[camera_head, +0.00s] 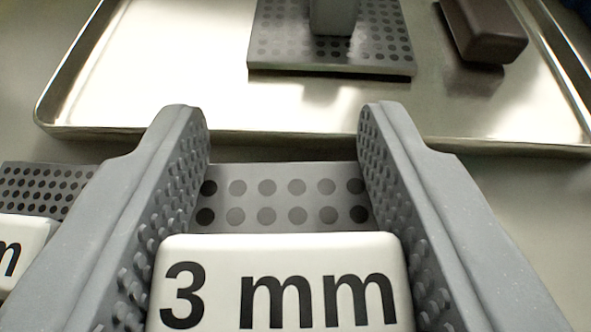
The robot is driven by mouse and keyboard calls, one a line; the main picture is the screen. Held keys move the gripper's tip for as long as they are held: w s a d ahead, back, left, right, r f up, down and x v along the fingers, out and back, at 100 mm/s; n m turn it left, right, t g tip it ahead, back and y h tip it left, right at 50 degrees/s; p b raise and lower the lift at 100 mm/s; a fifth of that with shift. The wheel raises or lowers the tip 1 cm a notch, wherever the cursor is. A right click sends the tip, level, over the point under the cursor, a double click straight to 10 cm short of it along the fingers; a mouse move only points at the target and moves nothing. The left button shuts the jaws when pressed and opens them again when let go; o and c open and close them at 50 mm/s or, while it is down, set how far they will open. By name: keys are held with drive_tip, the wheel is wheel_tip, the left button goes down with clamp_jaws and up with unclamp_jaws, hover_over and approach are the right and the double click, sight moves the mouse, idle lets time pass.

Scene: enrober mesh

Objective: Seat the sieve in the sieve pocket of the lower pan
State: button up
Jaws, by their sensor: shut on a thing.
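My gripper (283,118) is shut on the white block marked "3 mm" (282,255), with one ribbed finger at each side. A grey sieve plate (282,187) with rows of round dark holes shows just beyond the block, between the fingers. The block appears to be this sieve's handle, and the lower part of the block is cut off by the picture edge. A shiny metal pan (160,70) lies ahead of the fingertips. I cannot make out a sieve pocket in it.
In the pan, a dark perforated plate (272,52) carries a grey upright block (333,14), cut off at the top. A dark brown bar (485,35) lies to its right. Another perforated plate (40,188) with a white marked block (20,245) is at the left edge.

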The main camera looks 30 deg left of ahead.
drive_tip(key=shift+f, duration=0.65)
drive_tip(key=o, duration=1)
drive_tip(key=shift+f, duration=0.25)
drive_tip(key=p+v, duration=0.2)
drive_tip(key=v, duration=1.2)
drive_tip(key=shift+r, duration=0.3)
drive_tip(key=shift+w, duration=0.1)
drive_tip(key=shift+w, duration=0.1)
